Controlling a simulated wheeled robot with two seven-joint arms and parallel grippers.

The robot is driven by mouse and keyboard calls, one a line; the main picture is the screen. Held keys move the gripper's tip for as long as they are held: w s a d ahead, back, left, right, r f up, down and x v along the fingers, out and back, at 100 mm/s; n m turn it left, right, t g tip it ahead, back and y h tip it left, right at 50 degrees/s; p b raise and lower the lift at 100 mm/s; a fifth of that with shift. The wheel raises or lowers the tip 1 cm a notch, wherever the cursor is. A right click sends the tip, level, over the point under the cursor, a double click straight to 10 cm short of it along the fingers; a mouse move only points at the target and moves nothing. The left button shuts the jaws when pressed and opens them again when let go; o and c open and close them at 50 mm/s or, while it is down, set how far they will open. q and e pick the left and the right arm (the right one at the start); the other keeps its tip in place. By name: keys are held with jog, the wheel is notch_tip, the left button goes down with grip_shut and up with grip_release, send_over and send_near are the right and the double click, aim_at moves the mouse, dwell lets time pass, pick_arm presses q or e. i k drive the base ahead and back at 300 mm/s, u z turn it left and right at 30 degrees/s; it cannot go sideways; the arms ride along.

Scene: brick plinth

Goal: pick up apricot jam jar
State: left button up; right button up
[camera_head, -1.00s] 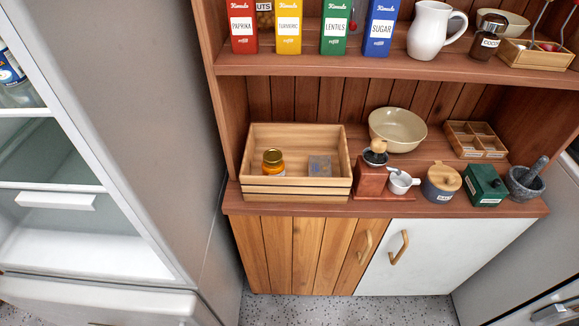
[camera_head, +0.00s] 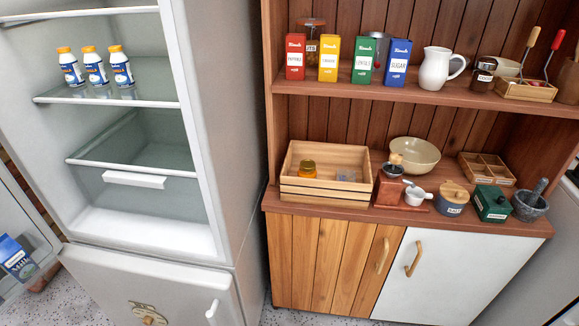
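A small jar with orange contents and a yellow-gold lid (camera_head: 307,169) stands upright inside the wooden crate (camera_head: 322,190) on the hutch counter. It looks like the apricot jam jar, but no label can be read. The crate's front wall hides the jar's lower part. Beside it in the crate lies a small pale, see-through item (camera_head: 346,175). Neither of my grippers shows in the head view.
A coffee grinder (camera_head: 389,186), bowl (camera_head: 414,155), salt pot (camera_head: 453,198), green box (camera_head: 491,204) and mortar (camera_head: 530,203) crowd the counter right of the crate. An upper shelf (camera_head: 420,95) overhangs. The open fridge (camera_head: 225,130) stands left. Grey floor shows below.

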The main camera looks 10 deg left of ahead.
aim_at(308, 168)
jog(key=z, duration=0.6)
jog(key=i, duration=1.3)
jog(key=u, duration=0.75)
